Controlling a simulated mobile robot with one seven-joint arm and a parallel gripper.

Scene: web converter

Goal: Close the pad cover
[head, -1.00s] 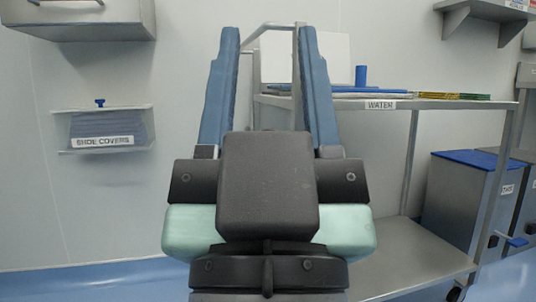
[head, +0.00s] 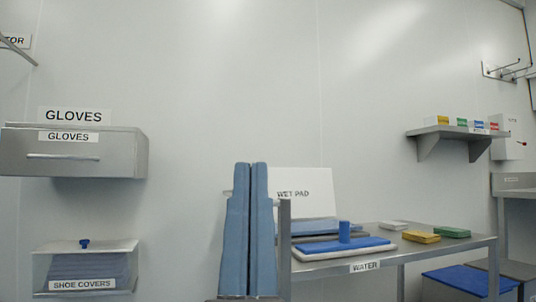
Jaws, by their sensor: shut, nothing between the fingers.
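A white upright panel marked WET PAD (head: 303,196) stands at the back left of the cart's top, raised like an open cover. Below it lie flat blue and grey layers (head: 318,229), partly hidden by a cart post. My gripper (head: 250,167) is in front and to the left of the panel. Its two blue fingers point up, side by side with only a thin line between them, and hold nothing. I cannot tell how far it is from the panel in depth.
The steel cart (head: 425,255) holds a white board with a blue plate and blue knob (head: 345,231), and yellow (head: 422,237) and green (head: 452,232) blocks. A gloves box (head: 72,155) and a shoe covers box (head: 85,270) hang at left. A shelf (head: 445,132) hangs at right.

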